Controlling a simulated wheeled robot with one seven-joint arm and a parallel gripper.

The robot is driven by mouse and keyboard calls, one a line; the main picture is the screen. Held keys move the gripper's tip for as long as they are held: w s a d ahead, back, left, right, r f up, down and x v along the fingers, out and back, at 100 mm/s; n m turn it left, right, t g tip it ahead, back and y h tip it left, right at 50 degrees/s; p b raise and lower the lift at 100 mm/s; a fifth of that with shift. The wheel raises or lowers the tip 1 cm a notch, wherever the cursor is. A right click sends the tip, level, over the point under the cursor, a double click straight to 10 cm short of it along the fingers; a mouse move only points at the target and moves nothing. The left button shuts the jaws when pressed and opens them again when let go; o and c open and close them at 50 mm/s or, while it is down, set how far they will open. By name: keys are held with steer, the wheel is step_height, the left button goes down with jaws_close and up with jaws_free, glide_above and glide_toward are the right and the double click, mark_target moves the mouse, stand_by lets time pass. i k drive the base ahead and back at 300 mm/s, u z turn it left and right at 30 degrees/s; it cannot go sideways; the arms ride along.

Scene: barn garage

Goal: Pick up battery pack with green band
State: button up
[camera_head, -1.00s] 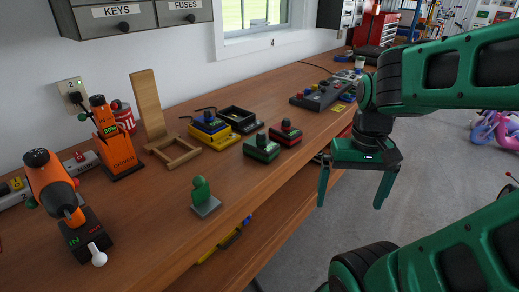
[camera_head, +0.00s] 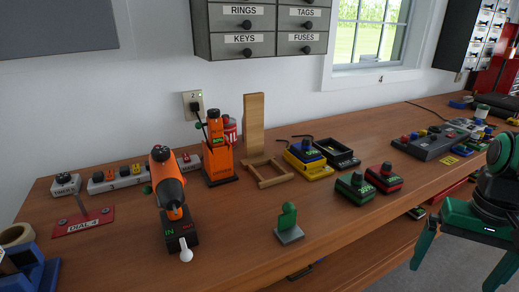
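A dark battery pack with a green band (camera_head: 354,187) sits on the wooden workbench (camera_head: 330,225), right of the middle of the view. A similar pack with a red band (camera_head: 382,178) stands close beside it, to its right. My gripper (camera_head: 462,265) is at the lower right, off the bench's front edge and apart from both packs. Its two green fingers are spread with nothing visible between them. The right finger is partly cut off by the picture edge.
A yellow charger with a blue-topped pack (camera_head: 307,155) and a black tray (camera_head: 338,153) stand behind. A green figure on a grey base (camera_head: 289,222) is at the front. An orange charger (camera_head: 219,157) and an orange drill (camera_head: 168,185) stand left. Bench space in front of the packs is clear.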

mark_target(352, 186)
steer(key=k, duration=0.5)
steer(key=z, duration=1.1)
steer(key=i, duration=0.95)
steer(key=u, duration=0.7)
